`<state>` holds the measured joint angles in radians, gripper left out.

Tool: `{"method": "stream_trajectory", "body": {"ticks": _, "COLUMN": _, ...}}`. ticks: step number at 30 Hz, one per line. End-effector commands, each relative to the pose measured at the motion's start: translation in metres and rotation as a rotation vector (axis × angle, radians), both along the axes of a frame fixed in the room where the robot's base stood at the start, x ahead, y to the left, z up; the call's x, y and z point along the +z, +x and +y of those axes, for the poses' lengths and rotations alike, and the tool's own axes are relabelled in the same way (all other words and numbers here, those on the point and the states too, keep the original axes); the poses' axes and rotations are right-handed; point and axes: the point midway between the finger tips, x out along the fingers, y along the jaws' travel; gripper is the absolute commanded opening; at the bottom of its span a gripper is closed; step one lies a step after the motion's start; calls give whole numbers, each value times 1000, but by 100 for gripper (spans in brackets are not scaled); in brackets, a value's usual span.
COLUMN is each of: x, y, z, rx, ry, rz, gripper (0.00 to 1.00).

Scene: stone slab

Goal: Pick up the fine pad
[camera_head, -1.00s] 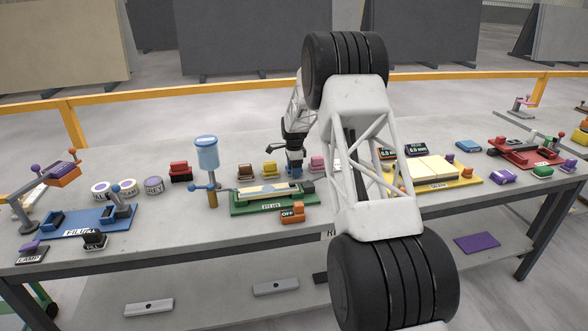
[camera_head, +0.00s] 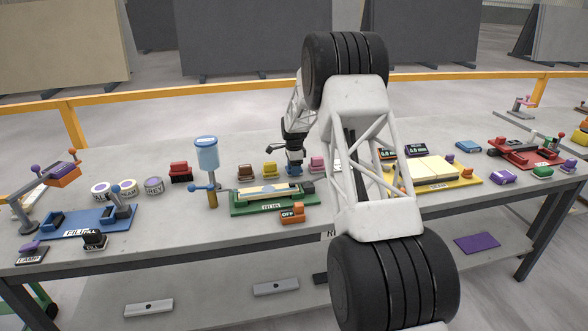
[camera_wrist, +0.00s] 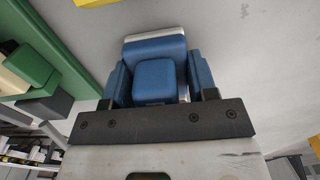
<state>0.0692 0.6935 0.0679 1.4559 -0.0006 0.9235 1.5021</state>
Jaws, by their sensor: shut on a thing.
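My gripper (camera_head: 294,160) is at the back of the workbench, behind the green fixture, pointing down. In the wrist view my gripper (camera_wrist: 160,76) has its two fingers closed on either side of a blue pad (camera_wrist: 154,82). The blue pad is a rounded block with a pale strip along its far edge. In the head view only a little of it shows under the gripper. I cannot read a label on it, nor tell whether it touches the bench.
The pad stands in a row with a red pad (camera_head: 180,171), a brown pad (camera_head: 245,172), a yellow pad (camera_head: 270,170) and a pink pad (camera_head: 317,164). The green fixture (camera_head: 240,208) with a slab is in front. A blue canister (camera_head: 207,154) rises at left.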

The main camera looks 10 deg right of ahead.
Motion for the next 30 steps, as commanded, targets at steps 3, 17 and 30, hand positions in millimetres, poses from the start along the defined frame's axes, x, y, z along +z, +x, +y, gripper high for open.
{"method": "stream_trajectory", "body": {"ticks": 3, "x": 6, "y": 0, "z": 0, "rx": 0, "ry": 0, "rz": -2, "gripper": 27}}
{"method": "stream_trajectory", "body": {"ticks": 17, "x": 66, "y": 1, "z": 0, "rx": 0, "ry": 0, "rz": -3, "gripper": 27}}
{"method": "stream_trajectory", "body": {"ticks": 30, "x": 99, "y": 0, "z": 0, "rx": 0, "ry": 1, "rz": 1, "gripper": 27}}
